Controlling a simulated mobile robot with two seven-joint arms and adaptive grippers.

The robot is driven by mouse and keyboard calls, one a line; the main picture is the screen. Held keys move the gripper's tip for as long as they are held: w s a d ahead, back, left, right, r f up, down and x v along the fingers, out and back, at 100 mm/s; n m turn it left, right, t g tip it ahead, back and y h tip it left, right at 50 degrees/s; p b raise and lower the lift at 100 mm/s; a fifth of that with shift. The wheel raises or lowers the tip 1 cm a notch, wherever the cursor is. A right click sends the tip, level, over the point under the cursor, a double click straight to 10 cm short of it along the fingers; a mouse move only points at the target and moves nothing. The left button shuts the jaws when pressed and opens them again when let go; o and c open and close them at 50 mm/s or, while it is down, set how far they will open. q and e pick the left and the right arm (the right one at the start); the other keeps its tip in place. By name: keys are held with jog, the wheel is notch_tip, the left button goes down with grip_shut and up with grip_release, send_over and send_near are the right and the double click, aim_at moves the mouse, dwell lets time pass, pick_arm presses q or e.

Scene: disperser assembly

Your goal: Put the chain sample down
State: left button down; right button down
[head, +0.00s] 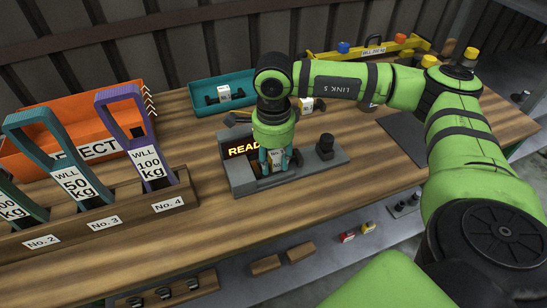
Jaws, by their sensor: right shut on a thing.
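My right gripper (275,160) points down over the grey test station (238,176), whose lit display begins with "READ". It is shut on the chain sample (277,168), of which a small white tag and some dark metal show between the fingers. My left gripper is not in view.
A teal tray (200,112) with a tagged dark piece stands behind. An orange bin (75,122) and a wooden rack (125,226) with tall coloured handles stand at left. A yellow fixture (345,54) is at the back right. Bare wood (365,165) lies right of the station.

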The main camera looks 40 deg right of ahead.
jog(key=shift+f, duration=0.3)
jog(key=shift+r, duration=0.1)
jog(key=c, duration=1.1)
grip_release()
